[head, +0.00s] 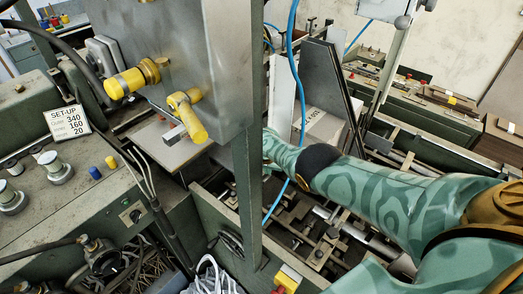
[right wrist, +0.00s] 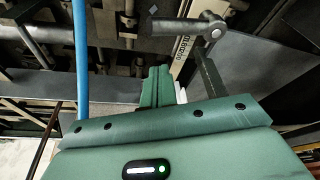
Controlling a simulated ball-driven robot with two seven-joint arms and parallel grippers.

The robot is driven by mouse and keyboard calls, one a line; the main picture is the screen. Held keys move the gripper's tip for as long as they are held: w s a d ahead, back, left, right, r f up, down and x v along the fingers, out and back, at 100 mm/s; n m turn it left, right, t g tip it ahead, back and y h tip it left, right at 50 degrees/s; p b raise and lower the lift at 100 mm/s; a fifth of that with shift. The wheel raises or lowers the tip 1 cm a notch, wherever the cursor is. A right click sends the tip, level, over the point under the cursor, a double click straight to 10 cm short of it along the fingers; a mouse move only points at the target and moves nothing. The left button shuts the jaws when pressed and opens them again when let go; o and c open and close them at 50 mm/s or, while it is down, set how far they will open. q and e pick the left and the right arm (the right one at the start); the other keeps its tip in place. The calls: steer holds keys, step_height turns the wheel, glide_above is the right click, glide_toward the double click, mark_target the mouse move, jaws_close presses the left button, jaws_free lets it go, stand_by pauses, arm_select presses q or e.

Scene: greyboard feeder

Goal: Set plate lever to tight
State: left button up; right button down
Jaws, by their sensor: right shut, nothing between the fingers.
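In the right wrist view, a dark grey lever (right wrist: 182,28) with a thick cylindrical grip and a round hub lies above my fingers. A pale strip with lettering (right wrist: 184,48) runs beside it. I cannot tell for sure that this is the plate lever, nor read its setting. My right gripper (right wrist: 157,70) is shut and empty, its green fingers pointing toward the lever with a visible gap. In the head view my right arm reaches in from the right and its gripper end is mostly hidden behind the upright post. Two yellow-handled levers (head: 130,82) (head: 188,116) are on the grey housing. My left gripper is out of view.
The upright post (head: 248,170) and a hanging blue hose (head: 291,80) stand close to my right arm; the hose also shows in the right wrist view (right wrist: 80,60). A control console with a SET-UP card (head: 67,122) is at left. Rods and blocks (head: 330,240) fill the machine bed below.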

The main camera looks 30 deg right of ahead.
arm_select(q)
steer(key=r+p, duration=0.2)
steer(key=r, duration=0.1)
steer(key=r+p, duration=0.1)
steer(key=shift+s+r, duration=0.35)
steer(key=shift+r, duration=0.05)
arm_select(e)
steer(key=v, duration=0.9)
steer(key=shift+w+a, duration=0.25)
steer(key=shift+a, duration=0.05)
